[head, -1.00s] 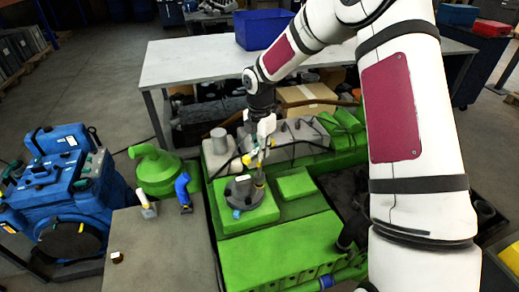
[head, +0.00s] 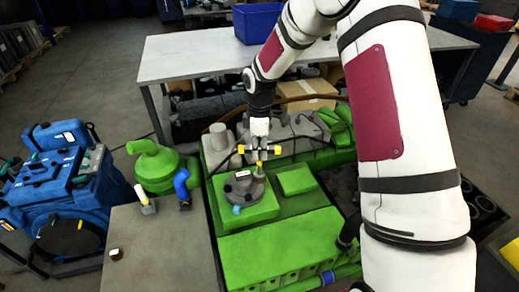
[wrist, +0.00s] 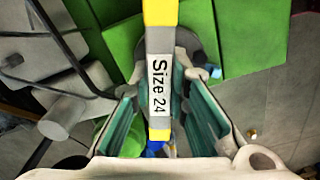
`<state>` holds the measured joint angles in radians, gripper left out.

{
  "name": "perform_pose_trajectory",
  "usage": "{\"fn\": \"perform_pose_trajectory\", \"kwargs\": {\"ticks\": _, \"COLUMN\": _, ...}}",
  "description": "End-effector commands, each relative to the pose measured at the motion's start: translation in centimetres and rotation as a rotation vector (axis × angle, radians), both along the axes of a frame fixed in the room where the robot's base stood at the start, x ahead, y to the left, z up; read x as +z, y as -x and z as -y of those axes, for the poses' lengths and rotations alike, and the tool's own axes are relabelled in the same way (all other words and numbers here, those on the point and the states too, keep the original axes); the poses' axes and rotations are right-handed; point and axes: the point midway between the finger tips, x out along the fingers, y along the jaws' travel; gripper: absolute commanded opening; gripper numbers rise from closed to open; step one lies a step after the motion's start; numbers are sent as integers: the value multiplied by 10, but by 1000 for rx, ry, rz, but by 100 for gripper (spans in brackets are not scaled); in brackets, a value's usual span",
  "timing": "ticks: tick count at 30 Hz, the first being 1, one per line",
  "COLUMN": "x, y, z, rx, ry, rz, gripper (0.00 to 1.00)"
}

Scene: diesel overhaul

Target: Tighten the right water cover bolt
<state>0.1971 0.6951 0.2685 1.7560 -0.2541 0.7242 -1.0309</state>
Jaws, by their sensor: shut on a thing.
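The grey round water cover (head: 241,190) sits on a green block of the engine (head: 275,245); it shows partly in the wrist view behind the tool. My gripper (head: 259,147) is above the cover's back right edge. It is shut on a size 24 wrench (wrist: 159,85), grey and yellow with a white label, between its teal pads. In the head view the wrench (head: 258,164) has yellow ends spread left and right, and a part pointing down to the cover's right rim. The bolt under it is hidden, so I cannot tell whether the wrench is seated on it.
A grey worktop (head: 150,255) at front left holds a white-and-yellow tool (head: 146,201) and a blue tool (head: 182,186). A green round housing (head: 155,168) and a blue machine (head: 60,190) stand left. A long table (head: 195,60) with a blue bin (head: 258,22) is behind.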

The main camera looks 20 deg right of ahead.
Motion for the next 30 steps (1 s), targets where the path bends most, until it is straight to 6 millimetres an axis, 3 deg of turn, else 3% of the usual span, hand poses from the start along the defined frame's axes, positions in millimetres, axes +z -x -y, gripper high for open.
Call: {"fn": "perform_pose_trajectory", "kwargs": {"ticks": 30, "x": -1, "y": 0, "z": -1, "rx": -1586, "ry": 0, "rz": 1, "gripper": 0}}
